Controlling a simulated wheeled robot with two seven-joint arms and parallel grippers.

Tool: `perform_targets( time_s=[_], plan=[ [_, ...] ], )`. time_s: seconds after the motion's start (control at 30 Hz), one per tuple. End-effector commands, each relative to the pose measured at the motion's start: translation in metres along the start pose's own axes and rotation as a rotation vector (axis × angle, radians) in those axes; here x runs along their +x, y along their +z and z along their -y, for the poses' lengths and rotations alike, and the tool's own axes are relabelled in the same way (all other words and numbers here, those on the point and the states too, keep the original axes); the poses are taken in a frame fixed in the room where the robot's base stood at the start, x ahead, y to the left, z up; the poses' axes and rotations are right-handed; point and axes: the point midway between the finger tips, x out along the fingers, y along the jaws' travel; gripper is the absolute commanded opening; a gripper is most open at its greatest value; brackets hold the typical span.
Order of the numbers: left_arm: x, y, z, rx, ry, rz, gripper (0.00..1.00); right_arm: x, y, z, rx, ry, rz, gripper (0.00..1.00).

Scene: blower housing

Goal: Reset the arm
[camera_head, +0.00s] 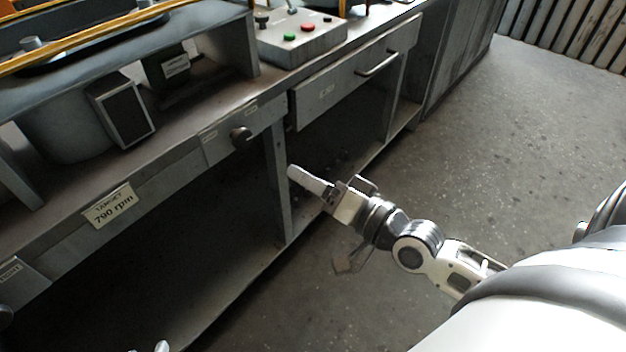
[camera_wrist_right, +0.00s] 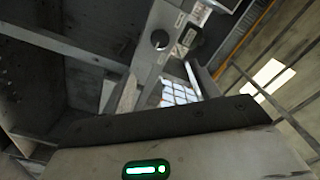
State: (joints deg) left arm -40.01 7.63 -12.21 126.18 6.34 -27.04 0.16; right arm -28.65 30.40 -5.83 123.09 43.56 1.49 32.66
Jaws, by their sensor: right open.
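My right arm comes in from the right in the head view. Its gripper (camera_head: 308,182) is open and empty, in front of the workbench's open lower bay and below the dark knob (camera_head: 240,134). It appears apart from the bench. In the right wrist view, a round dark knob (camera_wrist_right: 159,39) shows on a grey panel with small labels. A small pale piece (camera_head: 161,346) at the bottom edge of the head view may be the tip of my left gripper; the rest is out of frame.
The grey workbench (camera_head: 180,155) runs diagonally and carries a control box (camera_head: 302,38) with red and green buttons. A "TARGET 790 rpm" label (camera_head: 109,206) is on its front. A drawer (camera_head: 355,78) is at upper right. The concrete floor (camera_head: 500,150) on the right is clear.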

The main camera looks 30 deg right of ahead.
Motion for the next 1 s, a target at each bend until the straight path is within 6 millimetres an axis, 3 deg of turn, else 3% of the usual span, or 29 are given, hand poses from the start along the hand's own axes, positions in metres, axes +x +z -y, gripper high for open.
perform_targets(
  time_s=[0.47, 0.53, 0.8, 0.9, 1.0],
  plan=[
    [-0.001, -0.001, 0.000, 0.000, 0.000, -0.002, 0.36, 0.000, 0.001, 0.000, -0.002, 0.001, 0.001, 0.60],
    [-0.002, -0.004, -0.001, 0.001, 0.000, -0.002, 0.36, -0.002, 0.008, 0.000, -0.031, 0.019, 0.017, 0.60],
    [-0.013, -0.016, -0.001, 0.021, -0.013, 0.018, 0.36, -0.038, 0.107, -0.013, -0.526, 0.249, 0.325, 0.60],
    [-0.013, -0.012, 0.000, 0.029, -0.019, 0.035, 0.36, -0.052, 0.131, -0.017, -0.675, 0.305, 0.435, 0.60],
    [-0.010, -0.011, 0.002, 0.037, -0.022, 0.039, 0.36, -0.059, 0.143, -0.020, -0.752, 0.330, 0.494, 0.60]
  ],
)
